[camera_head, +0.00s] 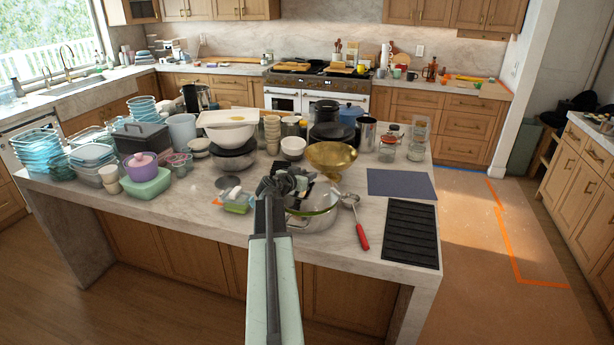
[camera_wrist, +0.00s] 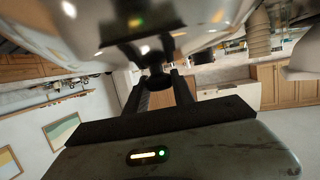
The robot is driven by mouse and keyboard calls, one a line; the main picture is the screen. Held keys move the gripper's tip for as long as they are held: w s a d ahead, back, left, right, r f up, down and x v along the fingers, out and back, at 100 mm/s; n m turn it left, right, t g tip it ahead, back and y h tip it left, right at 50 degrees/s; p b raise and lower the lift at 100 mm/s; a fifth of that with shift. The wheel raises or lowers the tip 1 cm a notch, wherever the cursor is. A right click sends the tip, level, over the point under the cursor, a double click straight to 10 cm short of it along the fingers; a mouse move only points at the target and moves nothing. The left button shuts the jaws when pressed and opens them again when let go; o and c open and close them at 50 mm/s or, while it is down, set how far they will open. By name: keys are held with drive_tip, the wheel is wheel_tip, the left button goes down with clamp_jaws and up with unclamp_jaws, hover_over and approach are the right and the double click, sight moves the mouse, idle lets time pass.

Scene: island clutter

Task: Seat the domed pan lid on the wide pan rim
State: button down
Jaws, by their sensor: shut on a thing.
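In the wrist view my gripper (camera_wrist: 157,88) is shut on the dark knob (camera_wrist: 155,76) of the domed pan lid (camera_wrist: 215,22). The lid is shiny metal and fills the top of that view, with its edges cut off. In the head view my gripper (camera_head: 287,182) is over the front of the island, and my arm hides part of what lies below it. The wide pan (camera_head: 318,222) is a shiny steel vessel just right of my arm near the front edge. I cannot tell whether the lid touches its rim.
A ladle with a red handle (camera_head: 362,236) lies right of the pan, with a black ribbed mat (camera_head: 411,232) beyond it. A gold colander (camera_head: 331,157) stands behind. A dark blue mat (camera_head: 401,183) lies at right. Bowls and containers crowd the left. Some front-left countertop (camera_head: 180,212) is bare.

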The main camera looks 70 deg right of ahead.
sight(296, 194)
drive_tip(key=shift+f, duration=0.1)
drive_tip(key=shift+f+b, duration=0.35)
drive_tip(key=shift+b, duration=0.1)
drive_tip(key=shift+f+b, duration=0.6)
drive_tip(key=shift+b, duration=0.05)
drive_tip(key=c, duration=1)
unclamp_jaws()
drive_tip(key=shift+r, duration=0.1)
drive_tip(key=shift+a, duration=0.1)
drive_tip(key=p+v, duration=0.2)
drive_tip(key=v, duration=0.6)
drive_tip(key=shift+p, duration=0.3)
